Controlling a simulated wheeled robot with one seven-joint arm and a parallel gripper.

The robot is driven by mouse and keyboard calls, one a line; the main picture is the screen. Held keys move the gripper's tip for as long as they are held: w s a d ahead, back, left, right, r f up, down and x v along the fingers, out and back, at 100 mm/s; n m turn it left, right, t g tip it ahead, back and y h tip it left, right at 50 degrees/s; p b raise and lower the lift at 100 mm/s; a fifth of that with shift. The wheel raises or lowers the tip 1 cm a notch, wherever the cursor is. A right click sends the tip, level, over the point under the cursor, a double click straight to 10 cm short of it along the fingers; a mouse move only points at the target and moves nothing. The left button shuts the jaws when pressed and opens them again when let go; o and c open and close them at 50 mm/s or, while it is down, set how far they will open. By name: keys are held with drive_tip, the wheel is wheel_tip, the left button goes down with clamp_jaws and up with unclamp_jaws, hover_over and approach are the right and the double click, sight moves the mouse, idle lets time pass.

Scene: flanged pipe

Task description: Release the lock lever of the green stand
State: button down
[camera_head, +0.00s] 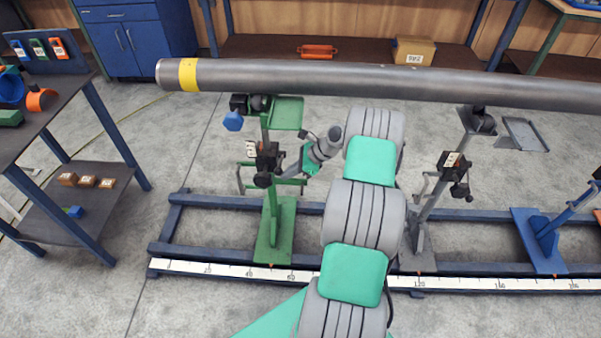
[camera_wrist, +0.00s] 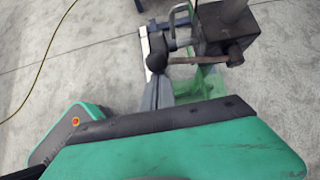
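The green stand (camera_head: 272,225) stands upright on the blue base frame at the left, under the long grey pipe (camera_head: 400,82). Its dark clamp block (camera_head: 267,157) sits midway up the post. The lock lever shows in the wrist view as a brownish bar (camera_wrist: 208,59) across the front of the block (camera_wrist: 224,35), with a dark round knob (camera_wrist: 157,52) at its left end. My gripper (camera_head: 290,171) is just right of the clamp. In the wrist view the grey fingertips (camera_wrist: 158,82) are right by the knob; whether they touch it or have a gap between them is unclear.
A grey stand (camera_head: 425,215) and a blue stand (camera_head: 545,235) stand farther right on the frame. A scale strip (camera_head: 225,270) runs along its front. A dark shelf table (camera_head: 50,120) is at the left. Open floor lies between table and frame.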

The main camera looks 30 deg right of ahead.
drive_tip(key=shift+w+d+r+p, duration=0.2)
drive_tip(key=shift+w+r+p, duration=0.15)
drive_tip(key=shift+r, duration=0.35)
drive_tip(key=shift+w+d+r+p, duration=0.2)
drive_tip(key=shift+r+p, duration=0.2)
drive_tip(key=shift+r, duration=0.25)
wheel_tip(320, 180, down, 4)
drive_tip(key=s+d+b, duration=0.1)
drive_tip(key=s+b, duration=0.1)
drive_tip(key=s, duration=0.1)
drive_tip(key=s+d+r, duration=0.1)
drive_tip(key=d+r, duration=0.5)
drive_tip(key=r, duration=0.1)
drive_tip(key=shift+s+d+p, duration=0.3)
drive_tip(key=shift+s, duration=0.05)
